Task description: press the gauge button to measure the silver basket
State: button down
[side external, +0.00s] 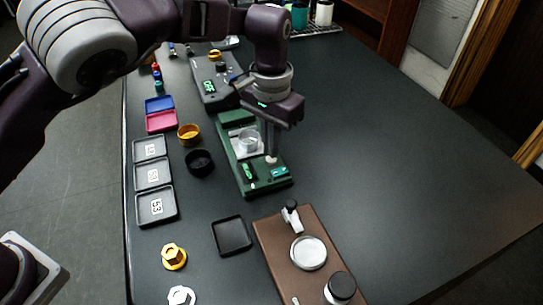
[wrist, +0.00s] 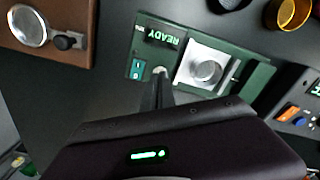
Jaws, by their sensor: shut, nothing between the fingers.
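The green gauge (side external: 258,184) stands mid-table; in the wrist view its body (wrist: 262,78) carries a display reading READY (wrist: 163,36). The silver basket (side external: 248,140) sits on the gauge's pale square plate; it also shows in the wrist view (wrist: 207,70). A small pale round button (wrist: 160,70) lies between the plate and a teal rocker switch (wrist: 138,71). My gripper (side external: 270,154) is shut and empty, pointing down with its tips at the button; the wrist view shows the tips (wrist: 159,82) right beside it. I cannot tell whether they touch it.
A brown board (side external: 276,246) with a silver disc and knobs lies in front. Black (side external: 199,162) and amber (side external: 189,134) rings and several trays (side external: 154,173) stand to the left. A grey device (side external: 212,90) stands behind. The table's right side is clear.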

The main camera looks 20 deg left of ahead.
jog(key=shift+f, duration=0.65)
jog(key=shift+f, duration=0.15)
jog(key=shift+r, duration=2.2)
